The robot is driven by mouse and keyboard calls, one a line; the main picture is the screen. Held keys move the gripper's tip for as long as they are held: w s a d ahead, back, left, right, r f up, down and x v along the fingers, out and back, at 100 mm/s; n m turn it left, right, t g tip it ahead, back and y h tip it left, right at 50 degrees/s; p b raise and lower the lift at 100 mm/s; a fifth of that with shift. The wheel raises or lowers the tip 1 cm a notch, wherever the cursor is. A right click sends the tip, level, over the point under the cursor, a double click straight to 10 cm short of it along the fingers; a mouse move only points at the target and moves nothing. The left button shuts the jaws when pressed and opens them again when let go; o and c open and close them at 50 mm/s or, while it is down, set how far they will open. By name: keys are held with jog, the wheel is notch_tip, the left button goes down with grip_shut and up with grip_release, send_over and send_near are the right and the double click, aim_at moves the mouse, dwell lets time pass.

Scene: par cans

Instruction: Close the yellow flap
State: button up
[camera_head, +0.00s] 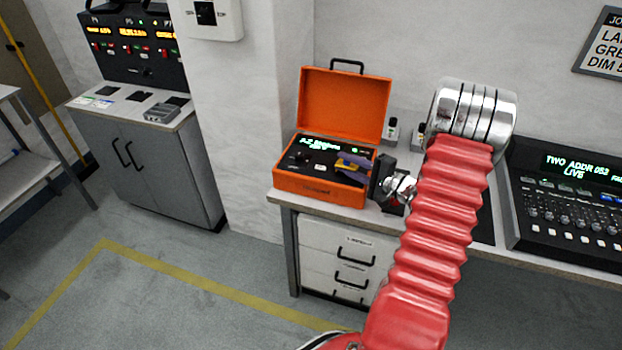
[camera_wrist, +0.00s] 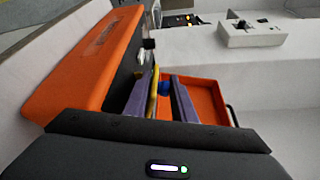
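The yellow flap (camera_head: 347,163) is inside the open orange case on the bench, at the right part of its dark panel. In the wrist view the flap (camera_wrist: 153,92) is a narrow yellow strip, seen nearly edge-on, beside the left finger's inner side. I cannot tell whether they touch. My gripper (camera_head: 350,168) reaches into the case from the right, over the panel.
The orange case (camera_head: 290,183) has its lid (camera_head: 343,105) raised at the back. Small grey devices stand on the bench behind and right of it. A control console (camera_head: 570,205) is at the far right. A grey cabinet (camera_head: 160,170) stands at left, with clear floor in front.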

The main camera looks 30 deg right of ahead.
jog(key=shift+w+d+r+m+g, duration=0.2)
jog(key=shift+r+m+g, duration=0.15)
jog(key=shift+m, duration=0.35)
jog(key=shift+w+d+r+m+g, duration=0.1)
jog(key=shift+w+r+m+g, duration=0.2)
jog(key=shift+m, duration=0.4)
jog(key=shift+w+d+r+m+g+y, duration=0.2)
jog(key=shift+d+m+g+y, duration=0.15)
jog(key=shift+m, duration=0.3)
jog(key=shift+w+d+r+m+g+y, duration=0.1)
jog(key=shift+d+r+m+g+y, duration=0.25)
jog(key=shift+m, duration=0.3)
jog(key=v, duration=1.4)
jog(key=w+a+r+n+g+y, duration=0.1)
jog(key=w+a+r+n+g, duration=0.15)
jog(key=a, duration=0.55)
jog(key=w+a+r+n+g, duration=0.1)
jog(key=a+r+n+g, duration=0.2)
jog(key=a, duration=0.6)
jog(key=s+a+r+n+g+h, duration=0.1)
jog(key=a+n, duration=0.3)
jog(key=a, duration=0.4)
jog(key=s+a+r+n+g, duration=0.1)
jog(key=s+a+n+g, duration=0.2)
jog(key=a, duration=0.5)
jog(key=shift+s+a+n+h, duration=0.25)
jog(key=shift+s+n+h, duration=0.15)
jog(key=shift+s, duration=0.1)
jog(key=shift+d, duration=0.1)
